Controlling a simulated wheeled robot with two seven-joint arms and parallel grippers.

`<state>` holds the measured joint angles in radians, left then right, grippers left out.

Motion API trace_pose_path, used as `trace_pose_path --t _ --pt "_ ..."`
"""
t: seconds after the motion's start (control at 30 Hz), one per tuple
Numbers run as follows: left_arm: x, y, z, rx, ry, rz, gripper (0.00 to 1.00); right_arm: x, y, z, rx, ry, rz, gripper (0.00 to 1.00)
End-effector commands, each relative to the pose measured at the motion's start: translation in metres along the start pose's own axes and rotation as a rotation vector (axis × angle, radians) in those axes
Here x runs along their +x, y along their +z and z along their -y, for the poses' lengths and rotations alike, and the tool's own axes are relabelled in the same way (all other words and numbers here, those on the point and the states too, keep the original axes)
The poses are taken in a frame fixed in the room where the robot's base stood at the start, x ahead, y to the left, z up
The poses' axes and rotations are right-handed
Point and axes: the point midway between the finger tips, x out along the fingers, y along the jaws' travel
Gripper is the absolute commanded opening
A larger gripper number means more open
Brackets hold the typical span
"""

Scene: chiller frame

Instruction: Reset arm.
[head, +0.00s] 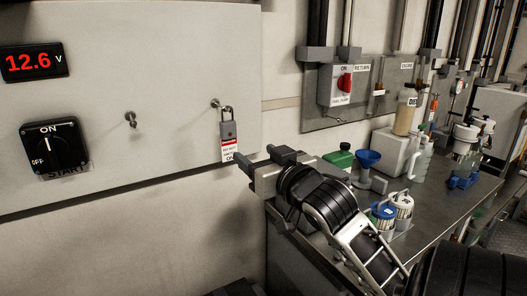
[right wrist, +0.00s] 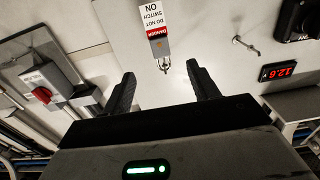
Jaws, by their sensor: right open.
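My right gripper (head: 257,155) is open and empty, in front of the pale panel (head: 120,185) at its lower right edge. In the right wrist view, the two fingers of this gripper (right wrist: 161,76) stand apart with nothing held between them. A padlock (head: 228,128) with a red and white danger tag (head: 229,150) hangs at a metal peg (head: 215,104), just up and left of the gripper. The tag also shows upside down in the right wrist view (right wrist: 155,22), beyond the fingertips. My left gripper is not in view.
A second peg (head: 130,119), a black ON/OFF knob (head: 54,147) and a 12.6 V display (head: 35,62) are on the panel. A counter (head: 440,199) at the right, beneath my right arm, holds a blue funnel (head: 368,159), lidded jars (head: 383,215) and bottles. A red switch (head: 345,82) is behind.

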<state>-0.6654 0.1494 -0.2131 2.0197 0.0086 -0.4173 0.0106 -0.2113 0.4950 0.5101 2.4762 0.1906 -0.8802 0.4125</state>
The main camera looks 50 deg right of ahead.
Motion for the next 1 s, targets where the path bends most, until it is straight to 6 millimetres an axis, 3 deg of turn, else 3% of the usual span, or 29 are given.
trace_pose_path --t 0.13,0.57,0.67,0.83,1.0 --pt "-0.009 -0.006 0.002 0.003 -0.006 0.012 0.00 -0.010 -0.004 -0.001 0.000 0.003 0.003 0.60" --pt "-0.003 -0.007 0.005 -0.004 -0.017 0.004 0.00 -0.012 0.006 0.001 -0.004 -0.001 0.014 0.60" --pt "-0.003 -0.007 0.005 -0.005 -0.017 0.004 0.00 -0.008 0.037 0.011 -0.016 -0.027 0.073 0.60" --pt "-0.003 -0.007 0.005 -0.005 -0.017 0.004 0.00 -0.015 0.140 0.051 -0.054 -0.125 0.256 0.60" --pt "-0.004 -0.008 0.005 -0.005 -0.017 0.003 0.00 -0.056 0.247 0.107 -0.098 -0.260 0.434 0.60"
